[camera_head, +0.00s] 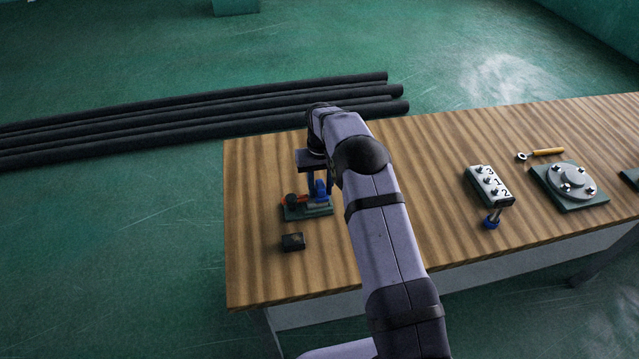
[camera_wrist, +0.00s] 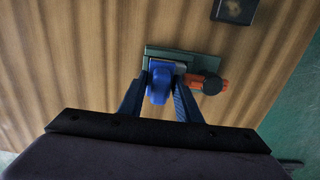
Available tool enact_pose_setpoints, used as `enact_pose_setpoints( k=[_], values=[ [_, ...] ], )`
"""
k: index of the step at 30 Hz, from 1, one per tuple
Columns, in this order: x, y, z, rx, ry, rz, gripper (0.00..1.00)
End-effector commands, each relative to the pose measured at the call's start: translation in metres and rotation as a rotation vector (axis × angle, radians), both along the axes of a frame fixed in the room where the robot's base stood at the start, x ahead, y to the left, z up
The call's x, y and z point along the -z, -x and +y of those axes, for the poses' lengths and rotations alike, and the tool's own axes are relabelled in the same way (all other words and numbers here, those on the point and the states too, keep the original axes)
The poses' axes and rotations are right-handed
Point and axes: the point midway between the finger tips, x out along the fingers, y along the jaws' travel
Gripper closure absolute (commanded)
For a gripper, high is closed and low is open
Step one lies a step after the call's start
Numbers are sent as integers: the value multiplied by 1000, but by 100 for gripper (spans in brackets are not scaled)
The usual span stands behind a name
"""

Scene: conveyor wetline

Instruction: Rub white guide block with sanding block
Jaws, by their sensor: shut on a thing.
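My gripper (camera_wrist: 163,80) reaches down at the left part of the table, with its two fingers shut on a blue piece (camera_wrist: 160,84). The blue piece also shows in the head view (camera_head: 320,188). It stands over a small green base plate (camera_wrist: 212,61), and I cannot tell whether it touches the plate. A pale grey edge shows beside the blue piece on the plate; most of it is hidden. A small dark block (camera_head: 293,242) lies on the table in front of the plate. I cannot tell which piece is the sanding block, nor make out the guide block surely.
An orange part with a black knob (camera_wrist: 211,85) sits on the green plate, close beside the fingers. A white numbered block (camera_head: 489,186), a round grey disc on a plate (camera_head: 571,181) and an orange-handled tool (camera_head: 546,152) lie further right. The table's left edge is near.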

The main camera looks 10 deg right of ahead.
Motion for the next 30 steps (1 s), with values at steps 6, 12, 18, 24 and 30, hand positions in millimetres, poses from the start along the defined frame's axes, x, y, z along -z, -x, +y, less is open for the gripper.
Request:
enact_pose_setpoints(
  k=[6,12,18,24,30],
  values=[
    [1,20,0,0,0,6,90],
    [-6,31,0,0,0,4,90],
    [-36,31,0,0,0,2,90],
    [-55,30,0,0,0,2,90],
    [-73,30,0,0,0,1,90]
  ],
)
